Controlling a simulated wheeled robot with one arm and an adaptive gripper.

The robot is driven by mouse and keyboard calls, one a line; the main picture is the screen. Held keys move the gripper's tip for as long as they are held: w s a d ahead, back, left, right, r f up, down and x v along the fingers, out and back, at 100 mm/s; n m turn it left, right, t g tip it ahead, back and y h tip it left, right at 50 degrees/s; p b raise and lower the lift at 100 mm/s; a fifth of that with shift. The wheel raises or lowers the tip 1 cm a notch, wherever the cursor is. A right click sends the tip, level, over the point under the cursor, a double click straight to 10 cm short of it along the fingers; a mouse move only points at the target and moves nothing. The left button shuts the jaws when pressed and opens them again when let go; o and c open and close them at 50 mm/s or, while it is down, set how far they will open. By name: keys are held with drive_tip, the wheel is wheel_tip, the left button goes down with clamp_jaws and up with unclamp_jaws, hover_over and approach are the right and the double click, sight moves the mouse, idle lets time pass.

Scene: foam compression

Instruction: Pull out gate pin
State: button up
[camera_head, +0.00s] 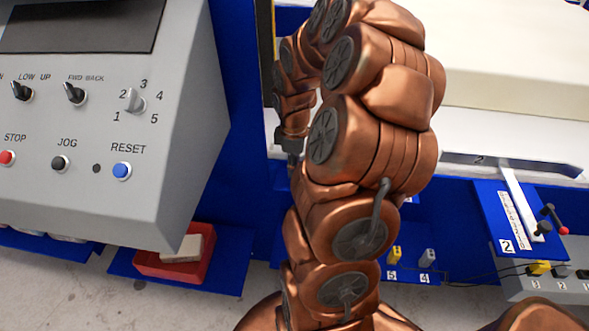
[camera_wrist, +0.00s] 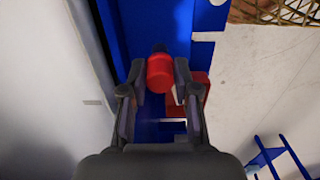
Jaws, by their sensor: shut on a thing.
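My gripper (camera_wrist: 160,76) is shut on a red cylindrical knob (camera_wrist: 160,71), which appears to be the head of the gate pin. The knob sits between both fingertips in the wrist view, with a dark tip showing just beyond it. The rest of the pin is hidden, so I cannot tell how far it is seated. In the head view my gripper (camera_head: 290,146) is small and dark beside a blue frame (camera_head: 245,120), partly hidden by my own arm. The held knob cannot be made out there.
A grey control panel (camera_head: 185,130) with knobs and buttons stands at the left. A red tray (camera_head: 150,266) with a pale block (camera_head: 186,248) lies low on a blue shelf. A pale slab (camera_head: 510,60) and a numbered blue plate (camera_head: 490,205) are at the right.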

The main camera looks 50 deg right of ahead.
clamp_jaws()
drive_tip(key=shift+r, duration=0.25)
drive_tip(key=shift+r+p, duration=1)
drive_tip(key=shift+r, duration=1.75)
drive_tip(key=shift+d, duration=0.1)
